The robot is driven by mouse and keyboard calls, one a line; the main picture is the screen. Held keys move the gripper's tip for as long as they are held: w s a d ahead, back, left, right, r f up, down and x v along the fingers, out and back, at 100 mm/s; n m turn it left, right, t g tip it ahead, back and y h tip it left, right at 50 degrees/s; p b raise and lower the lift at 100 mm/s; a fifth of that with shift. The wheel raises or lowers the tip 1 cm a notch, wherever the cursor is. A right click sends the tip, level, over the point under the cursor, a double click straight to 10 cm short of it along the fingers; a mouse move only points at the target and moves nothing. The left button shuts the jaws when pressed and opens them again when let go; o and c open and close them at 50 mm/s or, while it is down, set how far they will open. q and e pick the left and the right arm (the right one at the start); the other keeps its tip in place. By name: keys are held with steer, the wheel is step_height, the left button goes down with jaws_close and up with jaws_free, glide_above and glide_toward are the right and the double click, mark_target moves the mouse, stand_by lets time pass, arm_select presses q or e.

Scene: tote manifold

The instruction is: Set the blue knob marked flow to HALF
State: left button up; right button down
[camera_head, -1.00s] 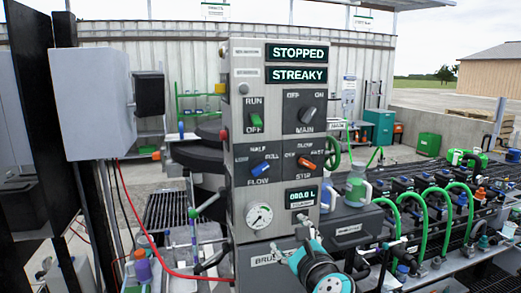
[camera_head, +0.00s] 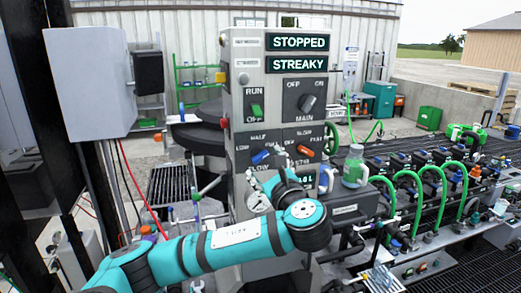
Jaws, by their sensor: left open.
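The blue flow knob (camera_head: 261,157) is on the grey control panel (camera_head: 237,120), left of the orange knob (camera_head: 305,151). Its bar lies slanted, right end a little higher; I cannot tell which end is the pointer. My left gripper (camera_head: 269,172), on the teal arm, is open just below and right of the knob, close to the panel. I cannot tell whether it touches. It hides part of the knob's surroundings and most of the litre readout. My right gripper is not in view.
Above are the green run switch (camera_head: 256,110), the main switch (camera_head: 307,103) and displays reading STOPPED and STREAKY. A gauge (camera_head: 258,200) sits below the knob, partly behind my gripper. A green-and-white jug (camera_head: 355,168) and green hoses stand at right.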

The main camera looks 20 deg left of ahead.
mark_target(259, 160)
arm_select(q)
steer(key=p+x, duration=0.2)
steer(key=x, duration=0.4)
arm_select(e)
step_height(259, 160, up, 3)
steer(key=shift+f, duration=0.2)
arm_select(q)
steer(key=shift+s, duration=0.1)
steer(key=c, duration=1.2)
steer(key=shift+f+n+b, duration=0.3)
steer(key=shift+n+b, duration=0.3)
steer(key=shift+b, duration=0.35)
steer(key=n+b, duration=0.4)
steer(key=b, duration=0.1)
steer(key=n+b, duration=0.2)
steer(key=shift+f+n, duration=0.25)
steer(key=shift+n, duration=0.15)
steer(key=shift+r+n+b, duration=0.1)
steer(key=shift+n+b, duration=1.55)
steer(key=shift+n, duration=0.25)
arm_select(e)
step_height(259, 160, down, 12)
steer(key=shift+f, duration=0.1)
